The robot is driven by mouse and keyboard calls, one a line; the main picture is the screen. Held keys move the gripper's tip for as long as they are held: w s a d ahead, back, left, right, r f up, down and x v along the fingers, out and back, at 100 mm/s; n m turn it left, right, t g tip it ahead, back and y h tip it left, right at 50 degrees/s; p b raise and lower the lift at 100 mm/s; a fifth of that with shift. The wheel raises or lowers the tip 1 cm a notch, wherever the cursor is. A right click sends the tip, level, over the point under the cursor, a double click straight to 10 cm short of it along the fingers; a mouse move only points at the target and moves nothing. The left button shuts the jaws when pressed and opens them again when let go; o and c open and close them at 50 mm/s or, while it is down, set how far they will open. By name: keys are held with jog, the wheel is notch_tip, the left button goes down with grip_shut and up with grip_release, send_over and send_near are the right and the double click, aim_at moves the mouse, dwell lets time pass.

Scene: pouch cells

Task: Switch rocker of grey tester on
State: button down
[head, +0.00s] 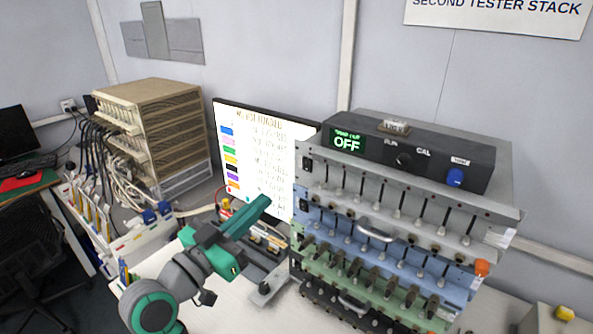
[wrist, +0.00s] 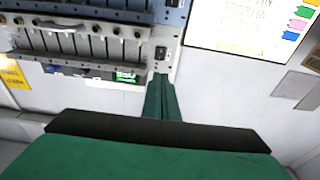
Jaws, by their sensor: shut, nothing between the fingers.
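The grey tester (head: 400,207) is the top unit of the stack, above a blue one. Its small black rocker (head: 307,163) is at the left end of its front panel. It also shows in the wrist view (wrist: 161,53), where the stack appears upside down. The rocker's position is too small to tell. My gripper (head: 264,201) is shut and empty, left of the stack and lower than the rocker in the head view. In the wrist view the shut fingertips (wrist: 160,79) appear close to the rocker, apart from it in the picture.
A black control box (head: 440,165) on top of the stack shows a green "OFF" display (head: 347,143). A blue tester (head: 390,246) and a green tester (head: 330,265) sit below, with protruding handles. A monitor (head: 255,150) stands behind my gripper. A beige rack (head: 150,130) with cables stands left.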

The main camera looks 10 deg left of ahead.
aim_at(305, 162)
jog(key=x, duration=1.4)
jog(key=shift+d+f, duration=0.1)
